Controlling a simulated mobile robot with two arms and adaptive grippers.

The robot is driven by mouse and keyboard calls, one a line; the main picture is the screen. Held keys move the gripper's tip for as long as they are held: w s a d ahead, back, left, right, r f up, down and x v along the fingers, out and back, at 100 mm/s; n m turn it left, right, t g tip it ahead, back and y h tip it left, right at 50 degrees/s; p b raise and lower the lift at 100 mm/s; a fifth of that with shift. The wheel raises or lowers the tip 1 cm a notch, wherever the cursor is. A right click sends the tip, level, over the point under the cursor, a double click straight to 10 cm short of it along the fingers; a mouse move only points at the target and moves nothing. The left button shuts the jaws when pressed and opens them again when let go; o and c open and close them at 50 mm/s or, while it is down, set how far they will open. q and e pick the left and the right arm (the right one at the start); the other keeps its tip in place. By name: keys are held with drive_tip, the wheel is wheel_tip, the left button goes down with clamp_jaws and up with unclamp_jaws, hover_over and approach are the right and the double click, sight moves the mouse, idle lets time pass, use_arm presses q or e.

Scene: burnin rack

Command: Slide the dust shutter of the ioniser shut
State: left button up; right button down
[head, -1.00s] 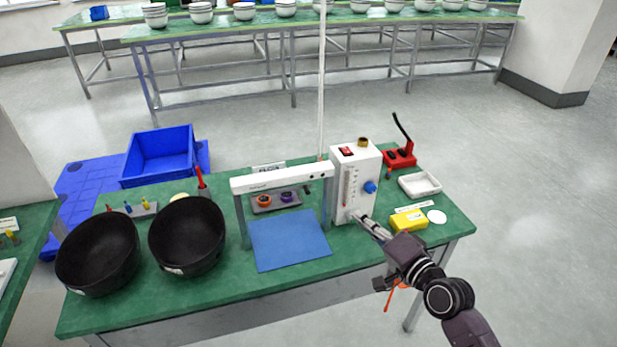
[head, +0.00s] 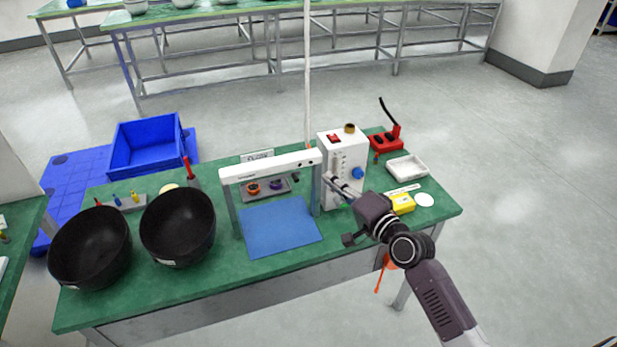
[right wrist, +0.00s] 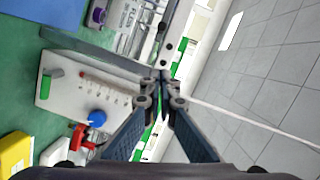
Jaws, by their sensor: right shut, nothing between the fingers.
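The ioniser looks to be the white overhead bar (head: 262,168) on two grey posts above a blue mat (head: 280,228). Its right end shows close up in the right wrist view, with dark round spots on its face (right wrist: 169,47). I cannot make out the dust shutter or its position for certain. My right gripper (head: 333,181) is shut and empty, by the bar's right end and in front of the white box. In the right wrist view its fingertips (right wrist: 161,77) meet just before the bar's end; I cannot tell whether they touch. My left gripper is out of view.
The white box (head: 350,150) with a blue knob stands right of the bar. A yellow block (head: 403,203), a white tray (head: 408,168) and a red holder (head: 386,143) lie farther right. Two black bowls (head: 178,228) stand at left. The table's front strip is clear.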

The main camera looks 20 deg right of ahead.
sight(299, 172)
drive_tip(key=x, duration=0.4)
drive_tip(key=shift+w+a+p, duration=0.15)
drive_tip(key=shift+a+p, duration=0.15)
drive_tip(key=shift+p, duration=0.1)
drive_tip(key=a, duration=0.1)
drive_tip(key=a+f+p, duration=0.1)
drive_tip(key=a, duration=0.1)
drive_tip(key=shift+a+f, duration=0.15)
